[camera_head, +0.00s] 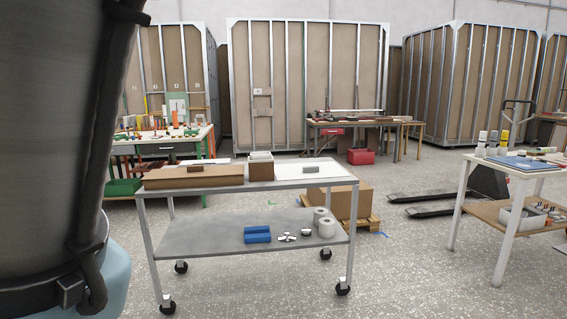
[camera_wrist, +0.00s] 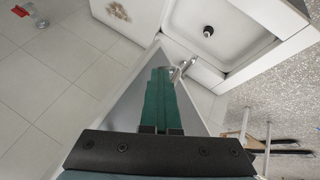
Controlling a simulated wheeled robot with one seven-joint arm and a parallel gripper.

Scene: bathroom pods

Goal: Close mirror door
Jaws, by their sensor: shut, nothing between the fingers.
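In the wrist view, my gripper (camera_wrist: 161,72) is shut and empty, its two green fingers side by side and pointing up the picture. A flat grey panel (camera_wrist: 130,107) with pale edges lies behind the fingers and narrows to a corner near their tips. It may be the mirror door or its cabinet; I cannot tell which, nor whether the fingers touch it. The head view shows neither my gripper nor a mirror door; a large dark part of my arm fills its left side.
In the wrist view, a white sink (camera_wrist: 225,28) with a metal faucet (camera_wrist: 182,68) lies beyond the fingertips. Tiled floor (camera_wrist: 60,75) is at left. In the head view, a wheeled cart (camera_head: 250,186) stands ahead, with a white table (camera_head: 480,180) at right and framed pods behind.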

